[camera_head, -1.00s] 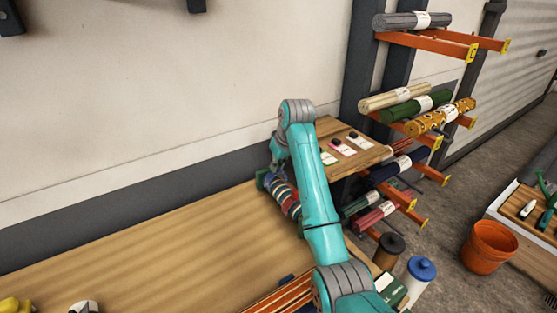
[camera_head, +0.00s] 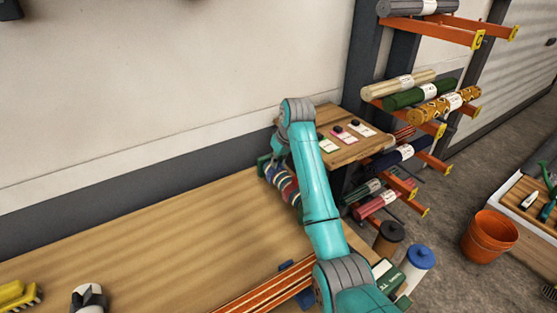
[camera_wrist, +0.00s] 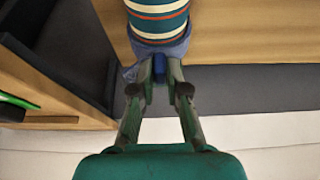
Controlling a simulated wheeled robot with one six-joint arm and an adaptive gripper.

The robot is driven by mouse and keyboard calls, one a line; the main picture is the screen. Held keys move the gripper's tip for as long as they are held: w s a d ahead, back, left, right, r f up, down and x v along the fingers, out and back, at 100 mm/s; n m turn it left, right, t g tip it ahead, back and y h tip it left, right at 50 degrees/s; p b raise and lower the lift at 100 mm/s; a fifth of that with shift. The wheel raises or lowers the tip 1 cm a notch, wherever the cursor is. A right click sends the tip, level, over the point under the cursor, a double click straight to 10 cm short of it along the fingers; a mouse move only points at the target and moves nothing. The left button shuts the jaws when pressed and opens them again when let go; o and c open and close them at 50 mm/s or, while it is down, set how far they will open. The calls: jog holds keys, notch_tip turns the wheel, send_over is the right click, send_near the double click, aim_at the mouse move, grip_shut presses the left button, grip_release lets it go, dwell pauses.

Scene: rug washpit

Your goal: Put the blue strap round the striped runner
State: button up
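A rolled runner (camera_head: 284,186) with teal, white and red-orange stripes lies on the wooden bench, partly hidden by my arm in the head view. In the wrist view the striped runner (camera_wrist: 158,17) runs up out of the frame. The blue strap (camera_wrist: 160,49) shows as a blue-grey band at the runner's near end; its far side is hidden, so I cannot tell if it is closed all round. My gripper (camera_wrist: 159,70) is shut on a small blue part of the strap, just below the runner.
A long orange-striped piece (camera_head: 265,295) lies at the bench's front, with blue pieces beside it. A yellow brush (camera_head: 18,295) and a white-and-dark object (camera_head: 88,299) are at left. The rug rack (camera_head: 435,95) and orange bucket (camera_head: 489,237) stand right. The middle bench is clear.

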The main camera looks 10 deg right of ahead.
jog(key=o, duration=0.3)
jog(key=shift+r, duration=0.15)
